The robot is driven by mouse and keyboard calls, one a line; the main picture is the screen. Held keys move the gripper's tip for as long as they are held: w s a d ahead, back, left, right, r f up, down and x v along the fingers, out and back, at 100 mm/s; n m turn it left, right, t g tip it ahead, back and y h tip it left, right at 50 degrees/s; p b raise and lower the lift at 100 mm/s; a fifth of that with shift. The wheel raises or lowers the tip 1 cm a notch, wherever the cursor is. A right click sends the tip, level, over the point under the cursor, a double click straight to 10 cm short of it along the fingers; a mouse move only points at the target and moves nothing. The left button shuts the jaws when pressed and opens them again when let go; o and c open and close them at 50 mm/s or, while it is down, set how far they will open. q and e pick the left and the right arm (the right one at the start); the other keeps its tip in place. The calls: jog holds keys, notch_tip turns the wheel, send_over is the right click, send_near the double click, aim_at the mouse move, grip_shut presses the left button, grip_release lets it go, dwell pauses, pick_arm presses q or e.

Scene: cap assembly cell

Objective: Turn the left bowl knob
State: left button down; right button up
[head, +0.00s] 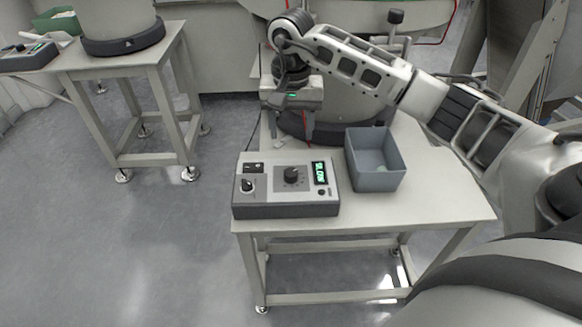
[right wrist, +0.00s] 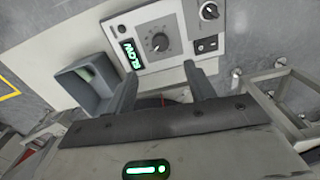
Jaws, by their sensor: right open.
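A grey control box (head: 285,206) sits on the near table with a large black knob (head: 291,175) at its middle and a smaller knob (head: 247,185) at its left. Its green display (head: 319,173) reads SLOW. In the right wrist view the large knob (right wrist: 158,42) and small knob (right wrist: 209,11) are both clear of the fingers. My right gripper (head: 290,139) is open and empty, pointing down above and behind the box. Another control box (head: 28,56) stands on the left table, its knobs small. I cannot tell which box belongs to the left bowl. My left gripper is out of view.
A grey bin (head: 378,181) stands right of the near box; it also shows in the right wrist view (right wrist: 85,88). A round bowl unit (head: 115,25) stands on the left table. Another round base is behind my right gripper. Open floor (head: 150,240) lies left of the near table.

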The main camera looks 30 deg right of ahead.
aim_at(291, 172)
notch_tip(291, 172, down, 12)
jog(key=shift+f, duration=0.1)
dwell(0.4)
jog(key=c, duration=1)
